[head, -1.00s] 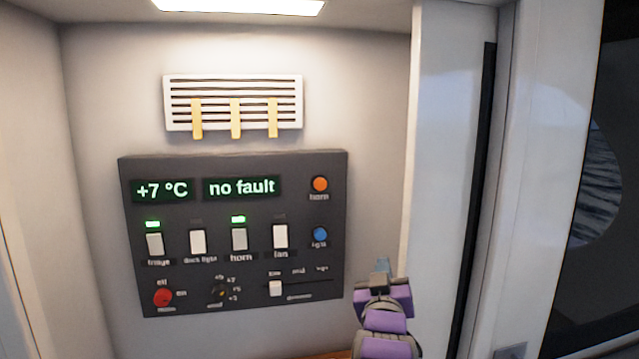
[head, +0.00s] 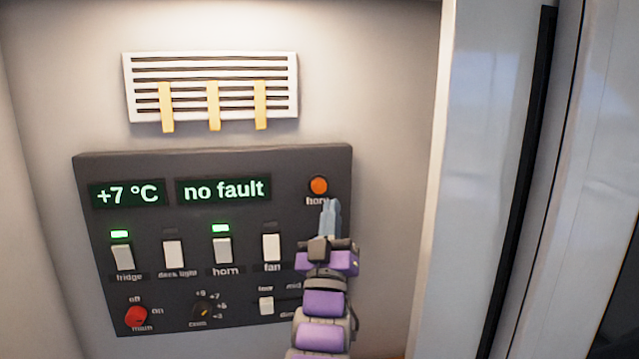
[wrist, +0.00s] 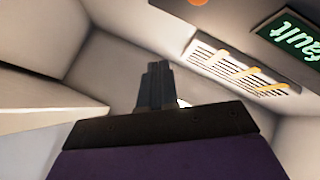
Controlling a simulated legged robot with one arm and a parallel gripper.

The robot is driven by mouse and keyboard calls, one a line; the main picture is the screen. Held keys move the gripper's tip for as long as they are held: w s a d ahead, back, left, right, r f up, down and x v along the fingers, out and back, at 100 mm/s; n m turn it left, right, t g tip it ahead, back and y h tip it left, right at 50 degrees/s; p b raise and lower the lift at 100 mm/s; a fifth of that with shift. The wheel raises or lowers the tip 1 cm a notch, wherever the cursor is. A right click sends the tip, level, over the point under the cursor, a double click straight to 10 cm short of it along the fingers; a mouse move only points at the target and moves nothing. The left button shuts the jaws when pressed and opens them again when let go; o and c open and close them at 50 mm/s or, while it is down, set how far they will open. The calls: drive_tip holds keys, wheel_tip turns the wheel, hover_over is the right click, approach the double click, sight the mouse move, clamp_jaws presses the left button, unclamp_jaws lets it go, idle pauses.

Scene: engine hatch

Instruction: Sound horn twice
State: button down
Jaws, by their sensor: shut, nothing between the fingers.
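The orange horn button (head: 319,185) sits at the upper right of the dark control panel (head: 300,165), above a partly covered "horn" label. It also shows cut off at the top edge of the wrist view (wrist: 197,2). My gripper (head: 329,208) is shut and empty, its tips just below the button, over the label; I cannot tell how far they are from the panel face. It shows shut in the wrist view too (wrist: 157,72). The horn rocker switch (head: 222,250) has a lit green lamp (head: 221,228) above it.
The panel also carries fridge (head: 123,256), deck light (head: 173,254) and fan (head: 271,247) switches, a red main knob (head: 136,316) and a slider (head: 266,305). Displays read "+7 °C" and "no fault". A white vent (head: 212,90) with yellow strips is above. A pale door frame (head: 480,170) stands right.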

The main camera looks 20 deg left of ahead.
sight(321, 182)
drive_tip(key=shift+w+a+r+p, duration=0.1)
drive_tip(key=shift+w+a+p, duration=0.75)
drive_tip(key=shift+w, duration=0.4)
drive_tip(key=shift+w+a+f+p, duration=0.1)
drive_tip(key=shift+w+a+p, duration=0.55)
drive_tip(key=shift+w+p, duration=0.45)
drive_tip(key=shift+w+a+r+p, duration=0.1)
drive_tip(key=shift+w+a+p, duration=0.7)
drive_tip(key=shift+w, duration=0.55)
drive_tip(key=shift+w+a, duration=0.15)
drive_tip(key=shift+w, duration=0.1)
drive_tip(key=shift+w+a, duration=0.4)
drive_tip(key=shift+w, duration=0.25)
idle(0.8)
drive_tip(key=shift+s, duration=0.15)
drive_tip(key=shift+s+d+b, duration=0.6)
drive_tip(key=shift+s+b, duration=0.05)
drive_tip(key=shift+s, duration=0.2)
drive_tip(key=shift+s, duration=0.1)
